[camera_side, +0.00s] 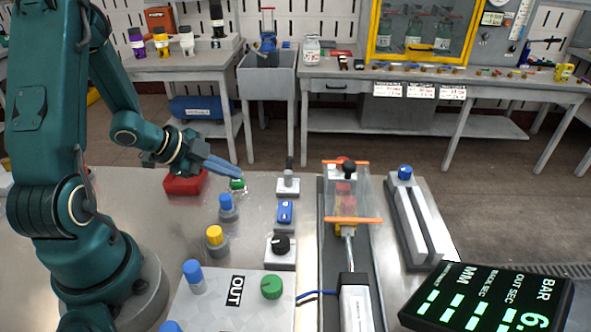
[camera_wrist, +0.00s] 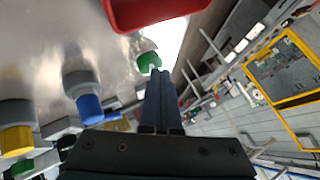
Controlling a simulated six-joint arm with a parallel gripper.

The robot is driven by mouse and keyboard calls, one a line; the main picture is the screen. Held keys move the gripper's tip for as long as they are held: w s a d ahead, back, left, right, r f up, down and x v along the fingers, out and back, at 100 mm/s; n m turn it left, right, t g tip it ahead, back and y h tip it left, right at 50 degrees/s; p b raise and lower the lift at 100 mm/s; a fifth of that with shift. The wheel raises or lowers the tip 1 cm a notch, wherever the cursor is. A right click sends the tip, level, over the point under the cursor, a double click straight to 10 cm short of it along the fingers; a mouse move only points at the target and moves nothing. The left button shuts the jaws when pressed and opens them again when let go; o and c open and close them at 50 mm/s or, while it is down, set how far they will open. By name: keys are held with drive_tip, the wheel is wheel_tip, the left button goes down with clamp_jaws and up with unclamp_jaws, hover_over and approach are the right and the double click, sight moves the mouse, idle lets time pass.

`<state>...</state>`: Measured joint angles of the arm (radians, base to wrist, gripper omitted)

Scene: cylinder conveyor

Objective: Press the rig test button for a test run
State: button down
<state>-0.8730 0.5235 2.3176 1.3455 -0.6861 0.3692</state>
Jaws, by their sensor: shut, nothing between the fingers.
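My gripper (camera_side: 238,173) is shut, with its blue fingers together and nothing between them. Its tips are just above or at a small green button (camera_side: 237,185) on the grey table; whether they touch it I cannot tell. In the wrist view the fingers (camera_wrist: 155,72) point at the same green button (camera_wrist: 147,60), hiding part of it. No readable label marks the rig test button. Other controls are a blue switch (camera_side: 285,212), a black knob (camera_side: 281,244) and a lever-like part on a white base (camera_side: 288,185).
A red tray (camera_side: 184,184) lies just left of the fingertips. Blue (camera_side: 227,203) and yellow (camera_side: 215,236) topped pegs stand nearer the camera. Right are a clear-guarded rig (camera_side: 343,195), a grey rail (camera_side: 420,225) and a display (camera_side: 488,298).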

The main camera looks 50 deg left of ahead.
sight(232, 182)
drive_tip(key=shift+r, duration=3.15)
drive_tip(key=shift+d, duration=0.1)
drive_tip(key=w+d+r+n+t+y, duration=0.2)
drive_tip(key=d+r, duration=0.1)
drive_tip(key=r, duration=0.4)
drive_tip(key=w+d+r+n+t+y, duration=0.1)
drive_tip(key=w+d+r+t+y, duration=0.15)
drive_tip(key=r, duration=0.45)
drive_tip(key=s+d+f+n+g+h, duration=0.1)
drive_tip(key=s+d+f+n+g, duration=0.2)
drive_tip(key=s, duration=0.5)
drive_tip(key=s+d+f+n+g+h, duration=0.2)
drive_tip(key=s+d+f+n+g, duration=0.1)
drive_tip(key=s, duration=0.5)
drive_tip(key=d+n+g, duration=0.1)
drive_tip(key=d+g, duration=0.1)
drive_tip(key=shift+d+f+n, duration=0.35)
drive_tip(key=shift+d+n, duration=0.05)
